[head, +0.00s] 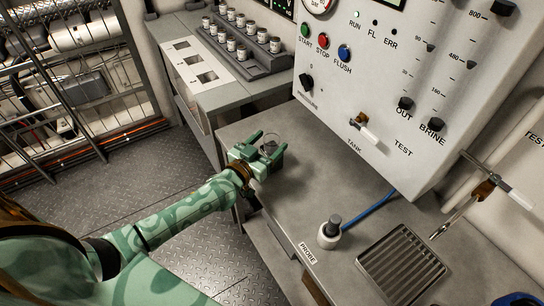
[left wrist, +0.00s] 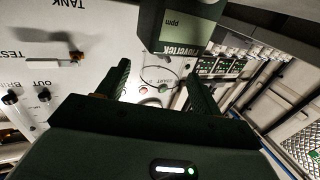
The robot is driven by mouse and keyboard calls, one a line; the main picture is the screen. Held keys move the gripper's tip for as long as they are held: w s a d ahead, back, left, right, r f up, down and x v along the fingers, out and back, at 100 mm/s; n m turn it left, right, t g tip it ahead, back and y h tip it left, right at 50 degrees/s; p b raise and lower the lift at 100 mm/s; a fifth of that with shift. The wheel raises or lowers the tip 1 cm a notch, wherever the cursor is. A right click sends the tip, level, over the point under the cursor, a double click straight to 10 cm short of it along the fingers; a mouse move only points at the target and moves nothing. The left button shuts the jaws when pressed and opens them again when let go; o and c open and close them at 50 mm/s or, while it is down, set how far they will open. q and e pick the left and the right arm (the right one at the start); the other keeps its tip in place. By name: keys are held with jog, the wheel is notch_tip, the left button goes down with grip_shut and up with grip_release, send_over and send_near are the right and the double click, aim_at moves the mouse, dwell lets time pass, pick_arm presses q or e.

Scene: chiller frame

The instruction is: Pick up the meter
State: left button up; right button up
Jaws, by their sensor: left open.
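In the head view the meter (head: 268,147) is a small dark shape on the bench, mostly hidden by my left gripper. My left gripper (head: 266,144) is open, with its fingers around or just above the meter; I cannot tell whether they touch it. The fingers (left wrist: 160,80) also show in the left wrist view, apart, with no grip on the meter. My right gripper is not seen.
A control panel (head: 400,100) with buttons and valves rises behind the bench (head: 300,190). A probe holder (head: 329,233) and a drain grate (head: 400,265) lie to the right. A rack of several small jars (head: 240,48) stands at the back left. The bench between gripper and probe is clear.

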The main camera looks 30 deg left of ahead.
aim_at(276, 135)
pick_arm(q)
jog(key=w, duration=0.2)
jog(key=w+b, duration=0.1)
jog(key=w, duration=0.1)
jog(key=shift+d, duration=0.25)
jog(key=shift+s, duration=0.15)
jog(key=shift+c, duration=0.7)
jog(key=c, duration=1.3)
jog(key=shift+r, duration=0.15)
